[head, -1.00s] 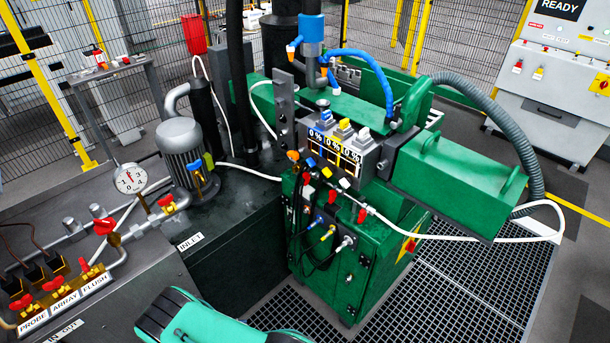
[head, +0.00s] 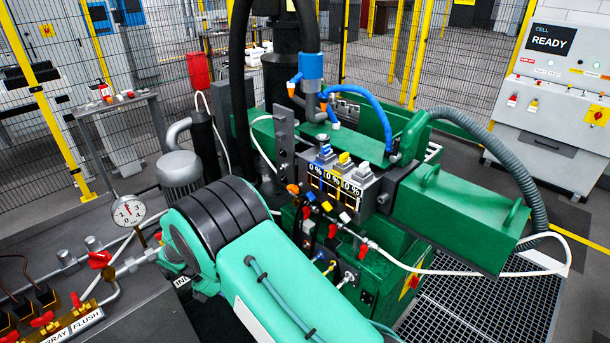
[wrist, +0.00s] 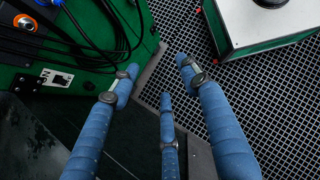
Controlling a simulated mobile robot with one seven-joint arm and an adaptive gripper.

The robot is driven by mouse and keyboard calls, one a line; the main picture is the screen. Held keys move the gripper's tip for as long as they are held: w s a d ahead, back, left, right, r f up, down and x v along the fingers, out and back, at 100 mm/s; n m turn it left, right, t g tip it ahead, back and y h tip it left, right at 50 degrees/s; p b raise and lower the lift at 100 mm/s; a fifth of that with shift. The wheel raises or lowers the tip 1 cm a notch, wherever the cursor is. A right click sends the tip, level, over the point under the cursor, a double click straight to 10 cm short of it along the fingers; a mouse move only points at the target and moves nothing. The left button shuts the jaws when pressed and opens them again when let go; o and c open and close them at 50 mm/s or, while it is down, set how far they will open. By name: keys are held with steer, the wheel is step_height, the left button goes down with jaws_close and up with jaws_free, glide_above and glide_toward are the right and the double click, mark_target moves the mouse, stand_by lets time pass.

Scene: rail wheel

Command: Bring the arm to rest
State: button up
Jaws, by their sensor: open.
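My arm (head: 255,250), teal with black ribbed bands at a joint, rises across the lower middle of the head view. It covers part of the green machine's front and the tank top beside it. My gripper is outside the head view. In the wrist view my gripper (wrist: 160,85) shows three blue fingers, spread apart with nothing between them. They point toward the floor grating (wrist: 205,75) and the lower side of the green cabinet (wrist: 80,75). I see no contact between the fingers and anything.
The green machine (head: 455,215) with hoses and a white cable (head: 470,270) stands right of my arm. A pressure gauge (head: 128,211), pipes and red valves are at left. A grey and green box (wrist: 255,20) is at upper right in the wrist view. Grating floor (head: 480,300) is open at right.

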steer(key=s+d+r+m+y+b, duration=0.1)
steer(key=d+r+m+y, duration=0.3)
steer(key=d+r, duration=0.9)
steer(key=s+d+r+m+y, duration=0.1)
steer(key=d+r+m, duration=0.7)
steer(key=r, duration=0.9)
steer(key=s+d+r+m+t+y+b, duration=0.1)
steer(key=s+d+r+m, duration=0.3)
steer(key=s+d, duration=0.5)
steer(key=s+d+r+m+t+y+b, duration=0.1)
steer(key=s+d+r+m+t+y, duration=0.1)
steer(key=s+d+r+m+t, duration=0.2)
steer(key=s+d+m, duration=0.1)
steer(key=s+d, duration=0.2)
steer(key=s, duration=0.2)
steer(key=s+d+r+m, duration=0.1)
steer(key=s+d+m, duration=0.1)
steer(key=s, duration=0.3)
steer(key=shift+s+d+r, duration=0.2)
steer(key=shift+s+d, duration=0.2)
steer(key=shift+d, duration=0.2)
